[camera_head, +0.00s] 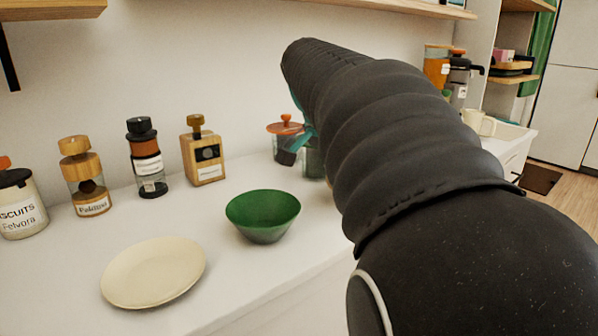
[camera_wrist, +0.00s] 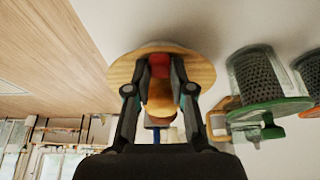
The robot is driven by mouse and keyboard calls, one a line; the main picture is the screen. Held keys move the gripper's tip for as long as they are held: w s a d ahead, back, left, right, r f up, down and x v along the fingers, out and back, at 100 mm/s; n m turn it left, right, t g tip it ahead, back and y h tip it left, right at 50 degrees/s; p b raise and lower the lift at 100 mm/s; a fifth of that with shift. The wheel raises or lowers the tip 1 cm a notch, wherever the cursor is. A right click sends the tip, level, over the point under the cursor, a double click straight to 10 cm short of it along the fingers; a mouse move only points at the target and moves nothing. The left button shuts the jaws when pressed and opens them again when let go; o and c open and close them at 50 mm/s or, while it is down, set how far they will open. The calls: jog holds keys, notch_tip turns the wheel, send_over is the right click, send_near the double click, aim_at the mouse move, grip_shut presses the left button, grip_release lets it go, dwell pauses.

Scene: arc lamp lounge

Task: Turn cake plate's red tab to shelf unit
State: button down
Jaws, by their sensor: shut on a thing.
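The cake plate is a round wooden disc (camera_wrist: 205,72) at the top middle of the wrist view. Its red tab (camera_wrist: 159,66) shows between my fingers, with a rounded wooden part (camera_wrist: 160,98) below it in the picture. My gripper (camera_wrist: 160,76) is shut on the cake plate, one dark finger on each side. In the head view, my arm hides the plate and most of my gripper; only a dark and teal finger part (camera_head: 293,150) shows. A shelf unit (camera_head: 515,78) with wooden boards stands at the upper right of the head view.
On the white counter (camera_head: 215,215) are a green bowl (camera_head: 262,214), a cream plate (camera_head: 154,272) and several jars along the wall. A jar with an orange lid (camera_head: 285,135) stands close to my gripper. In the wrist view, a green-lidded jar (camera_wrist: 262,88) is to the right.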

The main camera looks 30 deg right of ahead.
dwell(0.5)
jog(key=c, duration=1)
grip_release()
jog(key=shift+a, duration=0.1)
jog(key=shift+w+r, duration=0.1)
jog(key=v, duration=1.1)
jog(key=shift+a+r, duration=0.2)
jog(key=shift+r, duration=0.15)
